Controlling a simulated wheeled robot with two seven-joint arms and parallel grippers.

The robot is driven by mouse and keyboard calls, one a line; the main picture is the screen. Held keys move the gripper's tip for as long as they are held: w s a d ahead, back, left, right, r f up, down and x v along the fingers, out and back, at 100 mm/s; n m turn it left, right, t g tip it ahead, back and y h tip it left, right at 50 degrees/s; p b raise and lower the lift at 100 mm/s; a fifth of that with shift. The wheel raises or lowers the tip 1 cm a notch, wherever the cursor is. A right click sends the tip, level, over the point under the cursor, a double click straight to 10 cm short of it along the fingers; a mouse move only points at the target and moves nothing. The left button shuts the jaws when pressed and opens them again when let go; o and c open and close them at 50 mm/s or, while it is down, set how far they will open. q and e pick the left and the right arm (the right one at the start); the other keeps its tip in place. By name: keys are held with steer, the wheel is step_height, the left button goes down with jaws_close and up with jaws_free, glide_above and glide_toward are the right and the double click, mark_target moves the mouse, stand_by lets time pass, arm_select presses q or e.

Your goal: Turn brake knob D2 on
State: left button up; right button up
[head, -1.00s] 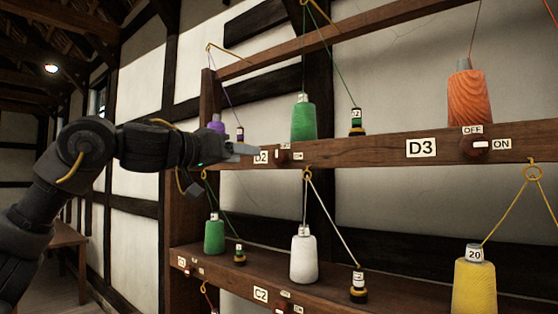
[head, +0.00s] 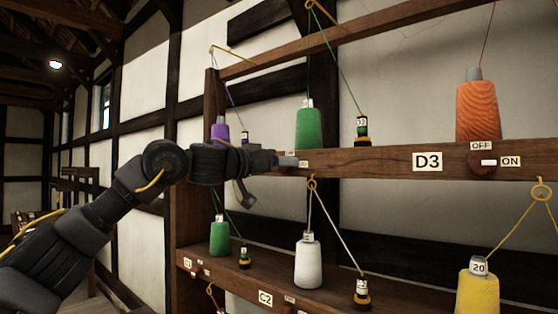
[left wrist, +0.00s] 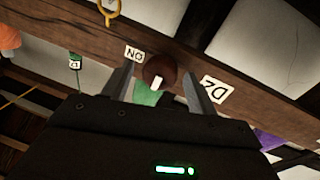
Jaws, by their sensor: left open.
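Brake knob D2 (left wrist: 161,70) is a round dark red-brown knob with a white mark, on the wooden rail. In the left wrist view its mark points toward the gripper body, away from the ON plate (left wrist: 134,53). The D2 plate (left wrist: 215,90) is on the knob's other side. My left gripper (head: 292,161) is open, with one finger on each side of the knob; I cannot tell whether they touch it. My right gripper is not in view.
Above the rail stand a green cone (head: 309,130), a small dark bobbin (head: 362,131) and an orange cone (head: 478,112). Knob D3 (head: 482,163) is to the right, its mark toward ON. Yarns run from hooks to cones on the lower shelf, including a white cone (head: 308,262).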

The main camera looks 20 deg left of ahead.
arm_select(q)
steer(key=shift+w+f, duration=0.1)
steer(key=shift+w, duration=0.05)
steer(key=c, duration=1)
steer(key=shift+o, duration=0.2)
steer(key=m+p, duration=0.1)
steer(key=m, duration=0.3)
steer(key=m+y+p, duration=0.1)
steer(key=m, duration=0.3)
steer(key=m+y+p, duration=0.1)
steer(key=m+p, duration=0.1)
steer(key=m, duration=0.2)
steer(key=shift+d+m+g, duration=0.25)
steer(key=shift+m+g, duration=0.15)
steer(key=shift+m+y+p, duration=0.35)
steer(key=shift+m+y, duration=0.05)
steer(key=shift+m, duration=1.4)
